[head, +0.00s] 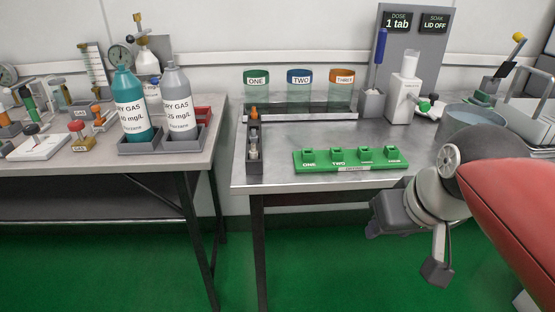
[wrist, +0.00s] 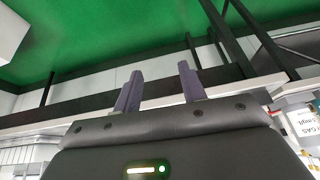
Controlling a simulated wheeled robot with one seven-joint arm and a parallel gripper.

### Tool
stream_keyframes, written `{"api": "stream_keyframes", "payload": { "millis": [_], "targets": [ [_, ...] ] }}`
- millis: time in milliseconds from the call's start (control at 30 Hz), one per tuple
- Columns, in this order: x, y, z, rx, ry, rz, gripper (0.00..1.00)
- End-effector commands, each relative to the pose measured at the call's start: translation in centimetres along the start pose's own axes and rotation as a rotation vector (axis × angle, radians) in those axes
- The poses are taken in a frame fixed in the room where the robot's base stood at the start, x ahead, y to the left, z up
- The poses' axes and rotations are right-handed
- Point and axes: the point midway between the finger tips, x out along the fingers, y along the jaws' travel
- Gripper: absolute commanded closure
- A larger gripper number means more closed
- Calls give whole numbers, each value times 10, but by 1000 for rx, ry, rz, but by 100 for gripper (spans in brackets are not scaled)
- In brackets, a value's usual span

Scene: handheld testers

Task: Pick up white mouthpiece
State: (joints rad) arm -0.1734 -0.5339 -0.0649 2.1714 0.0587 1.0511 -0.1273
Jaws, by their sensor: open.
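A narrow dark tray (head: 254,170) at the left end of the middle bench holds an orange-topped item and small pale pieces. One whitish piece (head: 253,152) there may be the white mouthpiece, but it is too small to tell. My gripper shows in the wrist view (wrist: 160,71) with its two purple-grey fingers apart and nothing between them. In the head view my arm is at the right, with its end low in front of the bench, well to the right of the narrow tray. No mouthpiece shows clearly in the wrist view.
A green board (head: 350,159) with several numbered sockets lies near the bench front. Jars labelled ONE (head: 256,81), TWO (head: 299,77) and THREE (head: 343,77) stand behind. Teal (head: 131,105) and grey (head: 179,105) gas bottles stand on the left table. Bare metal lies around the green board.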

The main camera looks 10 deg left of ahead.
Motion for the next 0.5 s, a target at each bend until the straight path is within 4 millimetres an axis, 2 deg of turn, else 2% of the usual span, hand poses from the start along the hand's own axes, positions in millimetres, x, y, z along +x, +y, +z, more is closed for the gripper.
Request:
{"api": "stream_keyframes", "payload": {
  "millis": [333, 467, 500],
  "targets": [
    [-16, -36, -78, -185, -30, -107, 59],
    [-20, -64, -119, -301, -45, -161, 59],
    [-20, -78, -133, -349, -50, -180, 59]
  ]
}}
